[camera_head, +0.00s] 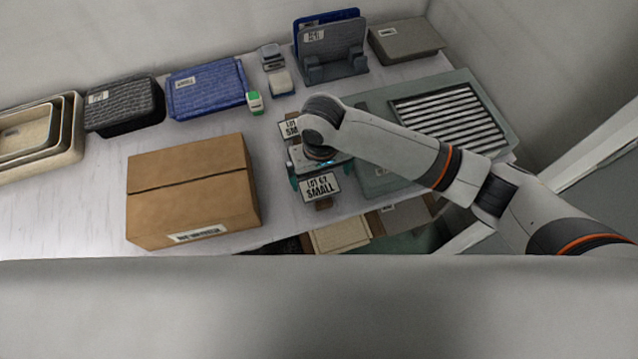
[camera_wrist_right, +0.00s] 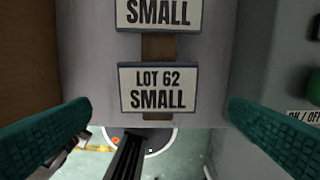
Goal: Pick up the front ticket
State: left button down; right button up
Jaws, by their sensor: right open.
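The front ticket (camera_head: 319,188) is a white card with a dark edge reading "LOT 62 SMALL", near the table's front edge. In the right wrist view it (camera_wrist_right: 158,90) lies across a brown strip (camera_wrist_right: 158,47). A second "SMALL" ticket (camera_head: 290,128) is farther back, partly hidden by my right arm; its lower part shows in the wrist view (camera_wrist_right: 158,14). My right gripper (camera_head: 318,173) is over the front ticket, open and empty, with teal fingers (camera_wrist_right: 158,106) spread on either side, apart from it. My left gripper is not in view.
A cardboard box (camera_head: 195,190) stands left of the ticket. A grey-green panel with a slatted grille (camera_head: 370,180) lies to the right. Beyond the table's front edge, lower things (camera_head: 342,234) show. Blue, black and grey cases line the back.

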aim_at(319, 186)
jog(key=f, duration=0.4)
jog(key=shift+w+a+f+p, duration=0.2)
jog(key=shift+f+p, duration=0.1)
jog(key=shift+f, duration=0.1)
jog(key=shift+f+p, duration=0.2)
jog(key=shift+p, duration=0.1)
dwell(0.3)
jog(key=c, duration=0.9)
